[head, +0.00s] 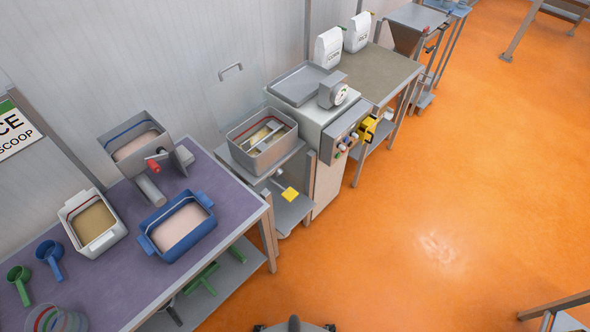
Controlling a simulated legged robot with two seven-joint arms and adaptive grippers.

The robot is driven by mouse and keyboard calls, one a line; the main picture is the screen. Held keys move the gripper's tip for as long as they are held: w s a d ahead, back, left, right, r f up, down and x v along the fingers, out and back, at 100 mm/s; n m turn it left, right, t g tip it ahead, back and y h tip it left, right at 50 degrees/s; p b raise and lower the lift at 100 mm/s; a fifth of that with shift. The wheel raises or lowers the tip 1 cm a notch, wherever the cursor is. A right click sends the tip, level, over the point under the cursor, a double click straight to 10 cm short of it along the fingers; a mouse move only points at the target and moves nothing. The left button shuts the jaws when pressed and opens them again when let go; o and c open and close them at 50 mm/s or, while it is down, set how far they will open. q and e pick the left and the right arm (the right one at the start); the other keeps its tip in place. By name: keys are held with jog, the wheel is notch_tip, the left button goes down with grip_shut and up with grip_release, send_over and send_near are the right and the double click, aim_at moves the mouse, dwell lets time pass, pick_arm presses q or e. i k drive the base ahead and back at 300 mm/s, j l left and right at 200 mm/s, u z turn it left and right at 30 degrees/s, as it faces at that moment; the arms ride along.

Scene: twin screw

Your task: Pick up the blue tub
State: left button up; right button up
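The blue tub (168,254) stands on the purple-topped table (118,286), near its front edge and right end. It is a blue rectangular tub with a handle at each end, and it holds a pale pinkish material. The tub stands clear of the other containers, with the white tub to its left and a grey machine behind it. Neither of my grippers is in view.
A white tub (113,240) with tan contents, a blue scoop (50,257) and a green scoop (19,280) are on the table. A grey hopper machine (128,128) stands behind. A steel mixer (275,152) is to the right. The orange floor (430,200) is open.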

aim_at(183, 222)
jog(key=u, duration=1.35)
